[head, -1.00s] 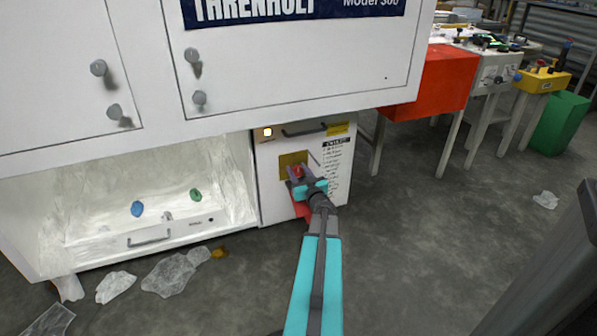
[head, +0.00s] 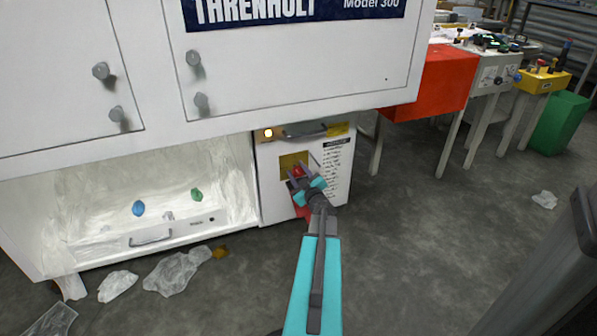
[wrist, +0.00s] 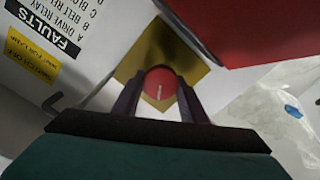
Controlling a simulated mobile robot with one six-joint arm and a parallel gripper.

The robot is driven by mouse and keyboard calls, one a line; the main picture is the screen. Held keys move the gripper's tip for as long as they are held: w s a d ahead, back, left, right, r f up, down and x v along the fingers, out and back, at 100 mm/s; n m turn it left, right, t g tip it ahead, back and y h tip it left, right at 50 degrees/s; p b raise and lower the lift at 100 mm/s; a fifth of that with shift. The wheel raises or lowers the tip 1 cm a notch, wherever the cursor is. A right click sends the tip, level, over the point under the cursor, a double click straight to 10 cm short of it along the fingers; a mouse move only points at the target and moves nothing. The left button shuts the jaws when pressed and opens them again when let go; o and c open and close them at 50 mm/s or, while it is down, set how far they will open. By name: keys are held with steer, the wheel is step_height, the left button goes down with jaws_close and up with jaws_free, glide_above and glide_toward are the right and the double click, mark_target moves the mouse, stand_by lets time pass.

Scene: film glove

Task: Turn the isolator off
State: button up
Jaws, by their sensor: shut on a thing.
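The isolator is a red round knob (wrist: 160,84) with a pale mark line, set on a yellow square plate (wrist: 196,58) on a white cabinet front. In the wrist view my gripper (wrist: 160,92) has one dark finger on each side of the knob and is shut on it. In the head view the yellow plate (head: 291,160) shows above my gripper (head: 303,178), which partly covers the red knob. The pale mark runs nearly along the fingers, slightly tilted. A lit lamp (head: 268,133) sits at the cabinet's upper left.
A red panel (wrist: 240,25) juts close by my gripper in the wrist view. A "FAULTS" label (wrist: 45,30) is beside the plate. An open bay (head: 150,190) lies left of the cabinet. Plastic scraps (head: 176,272) lie on the floor. Open floor (head: 430,250) is to the right.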

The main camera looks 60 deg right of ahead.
steer(key=n+b, duration=0.1)
steer(key=n, duration=0.5)
steer(key=shift+s+d+f+b, duration=0.1)
steer(key=shift+f+b, duration=0.1)
steer(key=shift+b, duration=0.15)
steer(key=n+b, duration=0.1)
steer(key=n, duration=0.2)
steer(key=shift+f+b, duration=0.1)
steer(key=shift+b, duration=0.2)
steer(key=shift+n+b, duration=0.4)
steer(key=shift+n, duration=0.7)
steer(key=o, duration=0.9)
steer(key=shift+o, duration=0.7)
steer(key=shift+a, duration=0.2)
